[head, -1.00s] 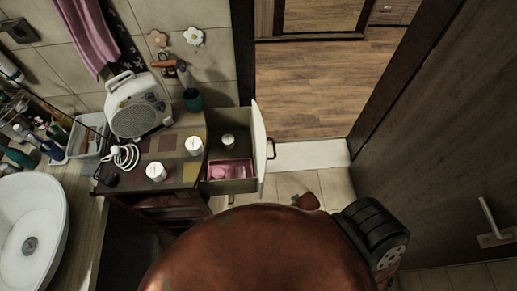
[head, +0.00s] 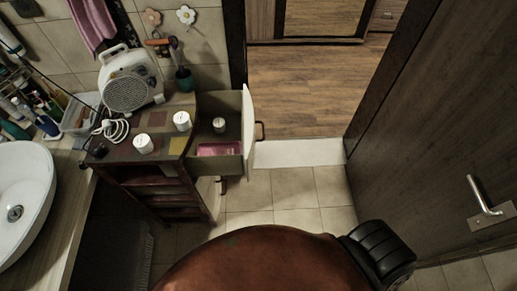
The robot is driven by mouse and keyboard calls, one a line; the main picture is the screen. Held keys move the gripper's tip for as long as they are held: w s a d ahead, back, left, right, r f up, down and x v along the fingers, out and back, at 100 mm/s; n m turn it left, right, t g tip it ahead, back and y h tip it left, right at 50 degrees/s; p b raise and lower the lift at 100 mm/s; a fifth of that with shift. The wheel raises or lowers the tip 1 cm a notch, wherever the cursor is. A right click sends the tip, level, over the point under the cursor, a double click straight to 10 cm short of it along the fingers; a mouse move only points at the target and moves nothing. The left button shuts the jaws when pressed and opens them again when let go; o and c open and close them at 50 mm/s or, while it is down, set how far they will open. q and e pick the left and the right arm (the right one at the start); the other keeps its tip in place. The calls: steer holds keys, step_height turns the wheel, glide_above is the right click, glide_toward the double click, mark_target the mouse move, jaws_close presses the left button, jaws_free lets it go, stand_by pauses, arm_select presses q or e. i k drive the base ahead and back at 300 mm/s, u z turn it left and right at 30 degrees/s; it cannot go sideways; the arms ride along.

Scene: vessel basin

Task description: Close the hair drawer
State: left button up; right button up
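The hair drawer (head: 230,101) stands pulled out to the right from the top of a small cabinet (head: 168,164) with a patterned top. Its pale front (head: 248,130) carries a dark handle (head: 261,131) facing right. Inside lie a white-lidded jar (head: 219,125) and a pink tray (head: 219,149). Neither gripper is in view. Only a brown rounded part and a black part of my own body show at the bottom, apart from the drawer.
A white fan heater (head: 128,85) with a coiled cable and two white jars (head: 182,121) stand on the cabinet. A basin (head: 22,190) is at left. A door (head: 440,130) stands at right. Tiled floor (head: 295,190) right of the drawer is clear.

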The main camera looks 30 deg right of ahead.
mark_target(236, 108)
steer(key=k, duration=0.65)
steer(key=z, duration=0.95)
steer(key=i, duration=1.4)
steer(key=u, duration=0.6)
steer(key=k, duration=0.5)
steer(key=z, duration=0.65)
steer(key=i, duration=0.55)
steer(key=u, duration=0.75)
